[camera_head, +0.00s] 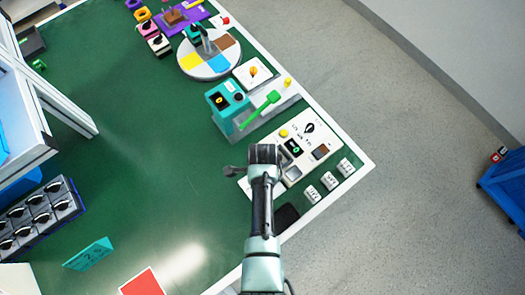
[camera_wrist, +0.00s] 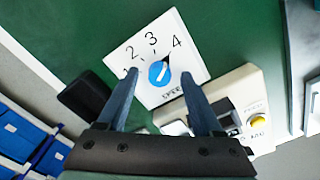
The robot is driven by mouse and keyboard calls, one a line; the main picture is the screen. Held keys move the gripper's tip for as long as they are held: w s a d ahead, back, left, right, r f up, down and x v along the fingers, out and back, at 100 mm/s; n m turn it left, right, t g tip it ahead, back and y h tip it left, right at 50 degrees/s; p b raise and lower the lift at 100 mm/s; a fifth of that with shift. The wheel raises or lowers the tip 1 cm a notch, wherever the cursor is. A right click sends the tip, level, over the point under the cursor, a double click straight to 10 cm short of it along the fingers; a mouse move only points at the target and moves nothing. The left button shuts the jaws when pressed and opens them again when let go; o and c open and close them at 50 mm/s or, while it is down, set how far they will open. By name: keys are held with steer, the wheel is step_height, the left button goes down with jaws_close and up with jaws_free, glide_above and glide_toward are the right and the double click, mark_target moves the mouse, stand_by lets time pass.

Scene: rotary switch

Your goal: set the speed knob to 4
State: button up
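In the wrist view the speed knob (camera_wrist: 159,74) is a blue round dial on a white plate (camera_wrist: 193,62) marked 1, 2, 3, 4 and partly readable SPEED. A slim mark on the knob points up, seemingly between 3 and 4; its exact setting is hard to tell. My gripper (camera_wrist: 160,76) is open, with one dark finger on each side of the knob in the picture. Gaps show between fingers and knob; I cannot tell their height above the plate. In the head view my gripper (camera_head: 236,171) and arm hide the knob.
A cream panel (camera_head: 323,132) with display, buttons and a dial stands close beside the plate; it also shows in the wrist view (camera_wrist: 247,83). White switch blocks (camera_head: 329,181) line the table edge.

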step_height(320, 180, up, 13)
stand_by(0.8)
stand_by(0.5)
